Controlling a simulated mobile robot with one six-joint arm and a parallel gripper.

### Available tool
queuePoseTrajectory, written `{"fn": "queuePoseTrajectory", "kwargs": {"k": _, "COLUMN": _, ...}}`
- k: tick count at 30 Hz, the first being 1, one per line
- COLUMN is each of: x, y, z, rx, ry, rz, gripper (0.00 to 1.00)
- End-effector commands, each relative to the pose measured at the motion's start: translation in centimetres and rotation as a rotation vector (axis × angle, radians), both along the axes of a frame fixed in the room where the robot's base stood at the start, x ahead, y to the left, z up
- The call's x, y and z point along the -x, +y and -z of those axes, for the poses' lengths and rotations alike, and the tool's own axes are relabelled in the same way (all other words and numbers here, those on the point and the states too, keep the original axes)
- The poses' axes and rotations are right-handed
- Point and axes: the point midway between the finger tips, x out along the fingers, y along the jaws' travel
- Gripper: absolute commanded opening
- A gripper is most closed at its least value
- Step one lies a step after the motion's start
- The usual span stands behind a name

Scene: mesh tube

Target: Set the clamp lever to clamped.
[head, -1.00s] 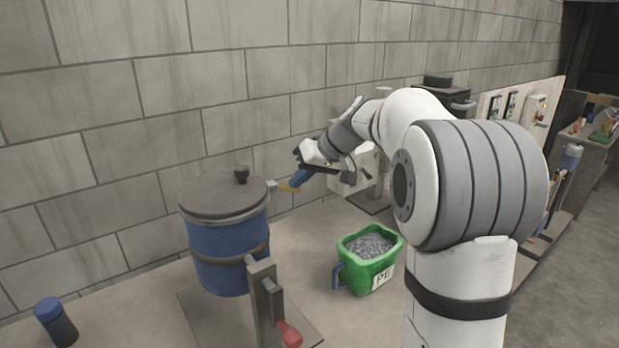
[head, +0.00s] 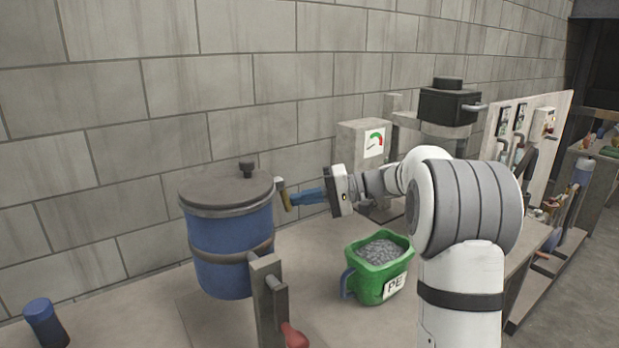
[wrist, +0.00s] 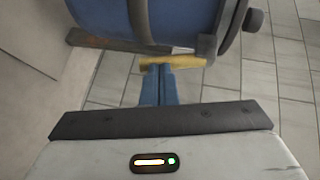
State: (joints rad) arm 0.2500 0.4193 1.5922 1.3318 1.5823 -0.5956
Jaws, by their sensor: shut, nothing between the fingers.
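The yellow clamp lever (head: 285,197) hangs from a grey bracket (head: 279,184) at the right side of the blue drum's lid rim, pointing downward. In the wrist view the yellow lever (wrist: 172,61) runs left from the bracket (wrist: 207,46), beside the drum wall. My gripper (head: 293,198) has its blue fingers shut together with nothing between them. Its fingertips (wrist: 158,69) are at the lever's outer side and seem to touch it. The blue drum (head: 232,238) stands upright with its grey lid (head: 225,187) on.
A stand post (head: 267,290) with a red handle (head: 294,335) is in front of the drum. A green tub of grey pellets (head: 378,290) stands below my wrist. A gauge box (head: 364,138) is behind. A blue bottle (head: 45,323) is at the far left.

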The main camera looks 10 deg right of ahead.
Motion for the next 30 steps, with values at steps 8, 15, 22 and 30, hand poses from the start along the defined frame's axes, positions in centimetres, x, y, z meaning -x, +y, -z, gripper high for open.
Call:
{"fn": "queuePoseTrajectory", "kwargs": {"k": 8, "x": 0.0, "y": -0.4, "z": -0.4, "rx": 0.007, "ry": -0.005, "rz": 0.0, "gripper": 0.0}}
{"fn": "queuePoseTrajectory", "kwargs": {"k": 15, "x": 0.1, "y": -4.2, "z": -1.0, "rx": 0.003, "ry": -0.004, "rz": -0.004, "gripper": 0.0}}
{"fn": "queuePoseTrajectory", "kwargs": {"k": 22, "x": 0.8, "y": -9.5, "z": -1.7, "rx": 0.004, "ry": -0.006, "rz": -0.002, "gripper": 0.0}}
{"fn": "queuePoseTrajectory", "kwargs": {"k": 30, "x": 1.3, "y": -12.9, "z": -2.4, "rx": 0.004, "ry": -0.005, "rz": -0.006, "gripper": 0.0}}
